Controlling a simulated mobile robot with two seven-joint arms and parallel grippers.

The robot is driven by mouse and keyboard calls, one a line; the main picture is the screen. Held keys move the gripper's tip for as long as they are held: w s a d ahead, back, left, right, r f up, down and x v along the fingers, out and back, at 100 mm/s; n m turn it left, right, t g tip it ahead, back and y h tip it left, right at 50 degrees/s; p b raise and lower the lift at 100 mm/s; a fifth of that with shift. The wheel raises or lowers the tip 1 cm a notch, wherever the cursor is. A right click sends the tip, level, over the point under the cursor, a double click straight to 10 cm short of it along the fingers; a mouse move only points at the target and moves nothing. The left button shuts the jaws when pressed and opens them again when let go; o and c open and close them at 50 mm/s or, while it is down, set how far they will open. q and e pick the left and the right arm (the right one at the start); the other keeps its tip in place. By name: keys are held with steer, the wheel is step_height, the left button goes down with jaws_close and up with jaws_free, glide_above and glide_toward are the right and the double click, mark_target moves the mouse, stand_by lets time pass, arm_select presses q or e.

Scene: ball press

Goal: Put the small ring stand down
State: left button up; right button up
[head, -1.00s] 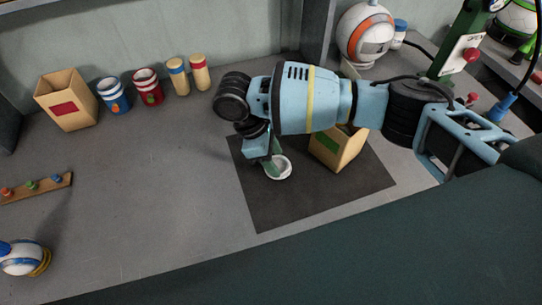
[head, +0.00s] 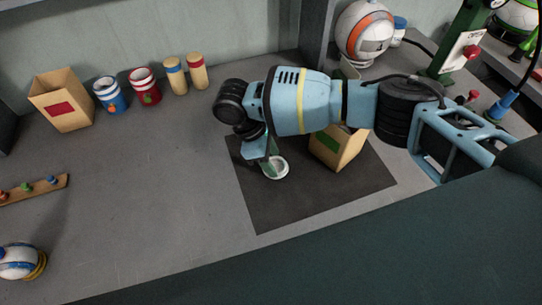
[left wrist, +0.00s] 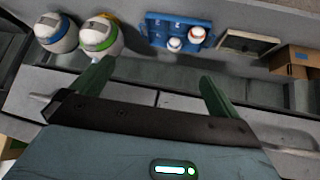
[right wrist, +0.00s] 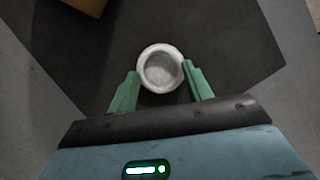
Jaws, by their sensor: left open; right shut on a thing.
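The small ring stand is a white ring (head: 284,173) over the dark mat (head: 275,211), near its left side in the head view. In the right wrist view the ring stand (right wrist: 144,70) sits between the two green fingers. My right gripper (head: 269,163) is shut on it, with the fingers at its sides; the gripper also shows in the right wrist view (right wrist: 160,84). The ring looks level and close to the mat; I cannot tell whether it touches. My left gripper (left wrist: 156,73) is open and empty, away from the mat.
A tan box with a green patch (head: 339,148) stands on the mat right of the ring. A tan box (head: 62,101), two striped cups and two cylinders stand along the back. A striped ball (head: 18,260) lies at left.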

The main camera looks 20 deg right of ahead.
steer(key=shift+f, duration=0.15)
steer(key=o, duration=1)
steer(key=v, duration=1.2)
